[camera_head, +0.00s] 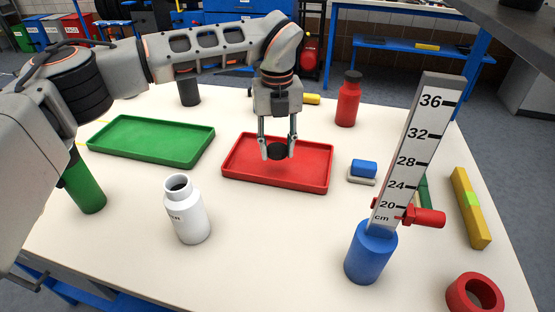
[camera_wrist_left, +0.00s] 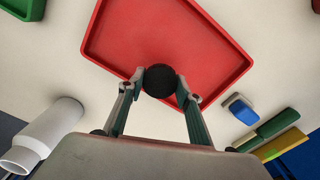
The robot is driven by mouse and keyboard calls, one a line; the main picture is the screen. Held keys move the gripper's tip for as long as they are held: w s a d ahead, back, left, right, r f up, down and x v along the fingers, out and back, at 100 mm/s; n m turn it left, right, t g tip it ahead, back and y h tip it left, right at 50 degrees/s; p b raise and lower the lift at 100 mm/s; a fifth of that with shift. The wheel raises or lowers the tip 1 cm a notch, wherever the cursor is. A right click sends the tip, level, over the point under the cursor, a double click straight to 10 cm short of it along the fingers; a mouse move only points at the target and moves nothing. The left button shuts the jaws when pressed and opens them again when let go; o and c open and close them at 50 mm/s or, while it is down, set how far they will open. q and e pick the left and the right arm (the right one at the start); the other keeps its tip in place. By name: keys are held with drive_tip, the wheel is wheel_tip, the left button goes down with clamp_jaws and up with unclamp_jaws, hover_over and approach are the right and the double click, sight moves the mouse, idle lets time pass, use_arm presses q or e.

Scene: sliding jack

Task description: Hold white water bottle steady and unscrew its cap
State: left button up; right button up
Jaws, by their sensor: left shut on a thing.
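The white water bottle (camera_head: 187,214) stands upright and uncapped on the table, its dark open mouth facing up. In the left wrist view the bottle (camera_wrist_left: 43,135) shows at the lower left. My left gripper (camera_head: 278,146) points down over the red tray (camera_head: 310,186) and is shut on a small black cap (camera_head: 277,153). In the left wrist view the cap (camera_wrist_left: 160,80) sits between the two fingertips with the red tray behind it. I cannot tell whether the cap touches the tray floor. My right gripper is not in view.
A green tray (camera_head: 150,141) lies at the left. A red bottle (camera_head: 348,104) stands behind the red tray. A blue-based upright scale (camera_head: 371,254) stands at the right, near a red ring (camera_head: 475,292) and a yellow bar (camera_head: 469,208). The front middle of the table is clear.

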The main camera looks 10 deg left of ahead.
sight(277, 170)
use_arm(q)
wheel_tip(277, 170, down, 4)
drive_tip(key=shift+f+b, duration=0.25)
drive_tip(key=shift+b, duration=0.1)
drive_tip(key=shift+r, duration=0.1)
